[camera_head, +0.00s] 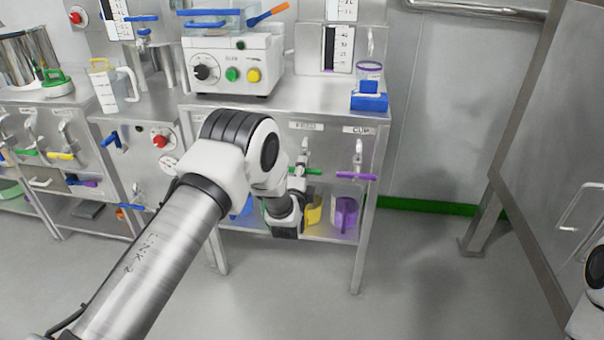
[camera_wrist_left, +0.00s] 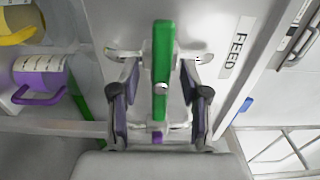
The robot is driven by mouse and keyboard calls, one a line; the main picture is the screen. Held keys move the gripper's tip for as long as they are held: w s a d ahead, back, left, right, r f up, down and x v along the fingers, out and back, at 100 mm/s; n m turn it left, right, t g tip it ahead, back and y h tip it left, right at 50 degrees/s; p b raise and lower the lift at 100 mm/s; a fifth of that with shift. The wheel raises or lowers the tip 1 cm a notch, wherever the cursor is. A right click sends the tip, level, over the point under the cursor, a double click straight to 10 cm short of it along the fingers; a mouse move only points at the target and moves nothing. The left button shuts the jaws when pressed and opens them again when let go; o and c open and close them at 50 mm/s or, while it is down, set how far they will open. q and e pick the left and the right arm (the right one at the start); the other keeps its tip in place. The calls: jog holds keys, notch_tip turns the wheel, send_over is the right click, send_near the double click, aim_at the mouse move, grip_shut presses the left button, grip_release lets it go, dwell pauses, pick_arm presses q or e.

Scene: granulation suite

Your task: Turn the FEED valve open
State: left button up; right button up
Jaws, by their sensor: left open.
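The FEED valve has a green bar handle (camera_head: 312,171) under the FEED label (camera_head: 305,126) on the bench front. In the left wrist view the green handle (camera_wrist_left: 161,75) lies across its metal pipe, parallel to the FEED label (camera_wrist_left: 236,47). My left gripper (camera_wrist_left: 160,90) is open, with one finger on each side of the handle; I cannot tell whether either finger touches it. In the head view my left gripper (camera_head: 297,182) is at the valve, partly hidden by my wrist. My right gripper is out of view.
The CUP valve with a purple handle (camera_head: 356,176) is just right of the FEED valve. Below stand a yellow jug (camera_head: 314,210) and a purple jug (camera_head: 345,217). A control box (camera_head: 232,66) and a blue block (camera_head: 369,102) are on the bench top. Floor in front is clear.

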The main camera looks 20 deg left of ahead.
pick_arm(q)
grip_shut()
jog(key=shift+n, duration=0.4)
jog(key=n, duration=0.3)
jog(key=shift+n+p, duration=0.3)
jog(key=shift+p, duration=0.05)
jog(key=n, duration=0.9)
jog(key=shift+p, duration=0.3)
jog(key=n, duration=0.4)
jog(key=shift+n, duration=0.3)
